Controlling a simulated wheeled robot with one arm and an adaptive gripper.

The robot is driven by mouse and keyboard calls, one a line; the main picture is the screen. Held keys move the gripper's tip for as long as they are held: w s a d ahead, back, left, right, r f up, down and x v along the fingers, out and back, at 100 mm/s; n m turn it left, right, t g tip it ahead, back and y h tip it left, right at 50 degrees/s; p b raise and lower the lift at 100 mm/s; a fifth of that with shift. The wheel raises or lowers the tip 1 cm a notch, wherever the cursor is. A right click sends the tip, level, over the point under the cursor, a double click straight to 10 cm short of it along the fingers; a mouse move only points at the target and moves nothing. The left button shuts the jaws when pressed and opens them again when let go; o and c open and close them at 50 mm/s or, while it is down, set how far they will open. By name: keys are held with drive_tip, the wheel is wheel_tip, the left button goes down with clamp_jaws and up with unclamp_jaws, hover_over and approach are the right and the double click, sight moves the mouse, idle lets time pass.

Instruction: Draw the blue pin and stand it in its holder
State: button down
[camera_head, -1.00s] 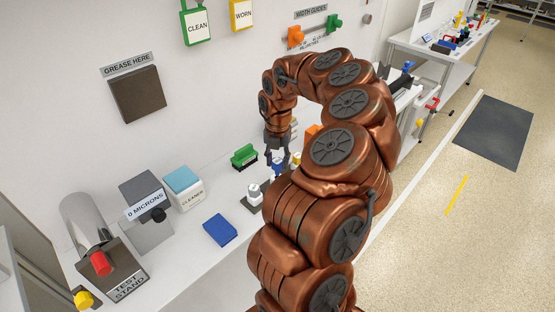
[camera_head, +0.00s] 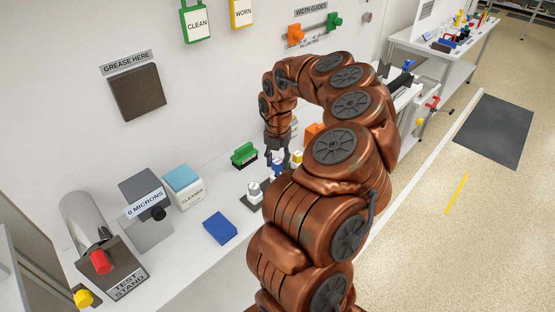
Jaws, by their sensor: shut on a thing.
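My gripper (camera_head: 277,157) points down over the bench, in the middle of the head view. Its jaws are shut on a small blue thing (camera_head: 279,165), which looks like the blue pin; only part of it shows between and below the fingers. A dark base (camera_head: 248,204) with a white and grey knob-like part (camera_head: 255,190) stands just left of and below the gripper. I cannot tell which part here is the pin's holder. My arm hides the bench to the right of the gripper.
A green block (camera_head: 244,155) stands behind the gripper, near the wall. A white and yellow piece (camera_head: 297,157) and an orange block (camera_head: 314,131) are close on the right. A blue pad (camera_head: 220,228), a cleaner box (camera_head: 184,187) and the test stand (camera_head: 112,267) lie left.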

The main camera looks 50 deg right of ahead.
sight(278, 161)
drive_tip(key=shift+f+b, duration=0.55)
drive_tip(key=shift+f, duration=1)
drive_tip(key=c, duration=0.6)
unclamp_jaws()
drive_tip(key=shift+r, duration=0.1)
wheel_tip(278, 161, up, 12)
drive_tip(key=shift+f, duration=0.1)
idle(0.9)
